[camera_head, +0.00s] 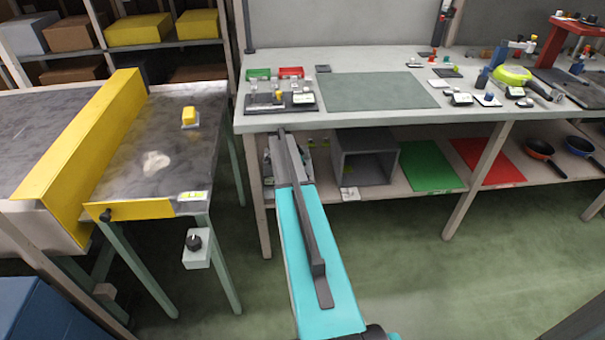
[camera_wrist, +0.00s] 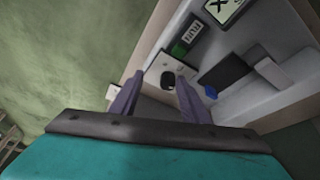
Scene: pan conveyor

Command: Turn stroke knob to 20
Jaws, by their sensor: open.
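In the wrist view, a small black knob (camera_wrist: 168,80) sits on a pale plate (camera_wrist: 154,67). My gripper (camera_wrist: 160,77) is open, with its two grey-purple fingers spread and the knob showing between their tips. I cannot tell whether either finger touches it. The knob's setting and any scale marks are too small to read. Another black knob (camera_head: 194,242) is on a grey box hanging beside the conveyor leg.
In the wrist view, a green part (camera_wrist: 179,49), a display (camera_wrist: 222,10), a dark block (camera_wrist: 223,72) and a blue part (camera_wrist: 211,91) lie close by. In the head view, the bench (camera_head: 460,112) and the conveyor (camera_head: 170,150) stand near my arm. Green floor is free at front right.

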